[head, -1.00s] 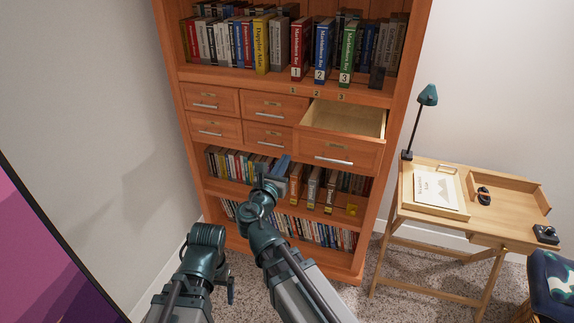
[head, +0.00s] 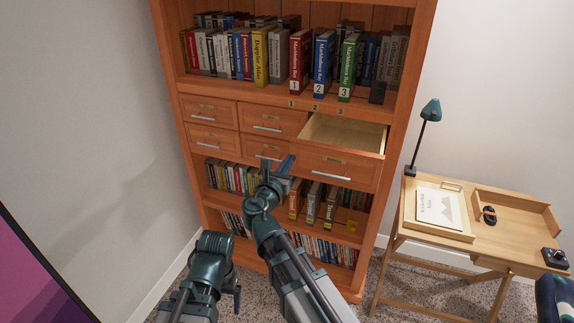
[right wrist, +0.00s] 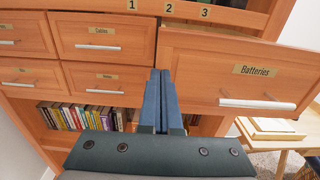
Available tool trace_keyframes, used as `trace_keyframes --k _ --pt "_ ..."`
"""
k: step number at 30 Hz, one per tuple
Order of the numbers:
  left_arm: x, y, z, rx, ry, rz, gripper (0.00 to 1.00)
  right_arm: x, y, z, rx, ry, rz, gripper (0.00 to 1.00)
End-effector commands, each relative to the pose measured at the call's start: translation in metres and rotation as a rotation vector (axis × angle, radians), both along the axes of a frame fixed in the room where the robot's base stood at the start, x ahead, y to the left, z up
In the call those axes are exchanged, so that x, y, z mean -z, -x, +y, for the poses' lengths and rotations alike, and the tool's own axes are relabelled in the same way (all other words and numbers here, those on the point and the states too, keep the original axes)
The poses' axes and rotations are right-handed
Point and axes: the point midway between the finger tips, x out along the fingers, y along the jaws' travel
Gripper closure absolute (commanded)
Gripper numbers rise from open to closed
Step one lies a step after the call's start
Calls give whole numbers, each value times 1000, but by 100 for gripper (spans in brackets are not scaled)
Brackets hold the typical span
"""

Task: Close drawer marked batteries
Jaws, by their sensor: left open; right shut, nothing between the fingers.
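The batteries drawer (head: 338,170) is the large right drawer of the wooden cabinet and stands pulled out, its inside empty where I see it. In the right wrist view its front (right wrist: 235,85) carries a "Batteries" label (right wrist: 258,71) and a silver bar handle (right wrist: 257,104). My right gripper (head: 284,166) is shut and empty, just left of the drawer front's lower left corner. In the right wrist view its blue fingers (right wrist: 161,88) point at the cabinet, left of the drawer front and handle. My left gripper (head: 237,297) is low at the left, away from the cabinet, its fingers mostly hidden.
Several smaller drawers (head: 267,120) left of it are closed; one is labelled Cables. Books numbered 1 to 3 (head: 322,65) stand on the shelf above, more books below. A wooden desk (head: 455,235) with a lamp (head: 430,112) stands at the right. Carpet lies in front.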

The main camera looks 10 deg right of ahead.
Motion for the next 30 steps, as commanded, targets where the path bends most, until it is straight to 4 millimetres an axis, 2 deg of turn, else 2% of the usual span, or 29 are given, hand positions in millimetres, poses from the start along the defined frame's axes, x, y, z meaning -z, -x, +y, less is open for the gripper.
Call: trace_keyframes --k 9,15,22,30 --pt "0 0 0 0 0 0 11 0 -61 -39 4 1 0 100" --pt "0 0 0 0 0 0 11 0 -93 -61 3 1 0 100" --pt "0 0 0 0 0 0 11 0 -116 -77 2 1 0 100" --pt "0 0 0 0 0 0 11 0 -124 -83 0 0 0 100"
